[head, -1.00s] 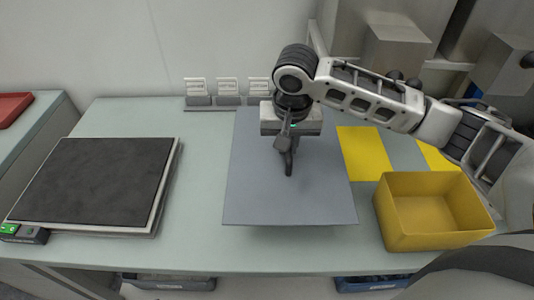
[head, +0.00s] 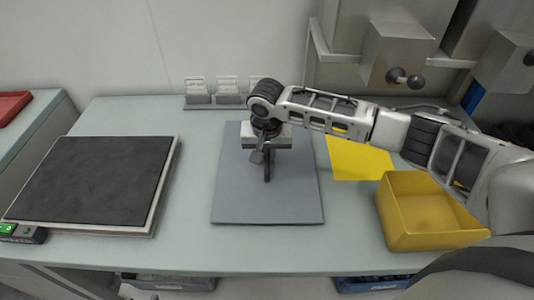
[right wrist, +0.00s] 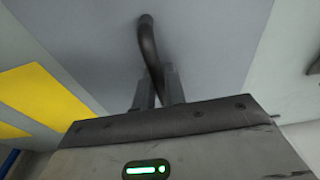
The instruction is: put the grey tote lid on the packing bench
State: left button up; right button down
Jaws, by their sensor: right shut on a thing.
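The grey tote lid (head: 240,200) is a flat grey rectangle at the middle of the pale green packing bench (head: 190,245) in the head view. It looks flat on or very close to the bench top. In the right wrist view the lid (right wrist: 90,30) fills the upper middle, with a dark curved handle (right wrist: 148,45) on it. My right gripper (head: 267,172) is above the lid and shut on this handle; its fingers (right wrist: 157,88) close around it in the wrist view. My left gripper is not in view.
A dark-topped pad (head: 95,180) with a green-lit switch box lies left of the lid. A yellow bin (head: 430,215) stands to the right, beside a yellow patch (head: 355,160). Small card holders (head: 227,92) stand at the back. A bare strip of bench lies in front.

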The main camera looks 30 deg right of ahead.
aim_at(267, 159)
jog(key=c, duration=1.9)
grip_release()
jog(key=shift+f, duration=0.1)
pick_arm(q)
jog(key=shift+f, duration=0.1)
pick_arm(e)
jog(key=o, duration=0.4)
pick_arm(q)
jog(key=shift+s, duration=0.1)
pick_arm(e)
jog(key=shift+o, duration=0.2)
pick_arm(q)
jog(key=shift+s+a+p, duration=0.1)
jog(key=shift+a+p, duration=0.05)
jog(key=shift+p, duration=0.3)
pick_arm(e)
notch_tip(267, 159, up, 12)
jog(key=s, duration=0.1)
jog(key=shift+s+a, duration=0.3)
jog(key=shift+a, duration=0.15)
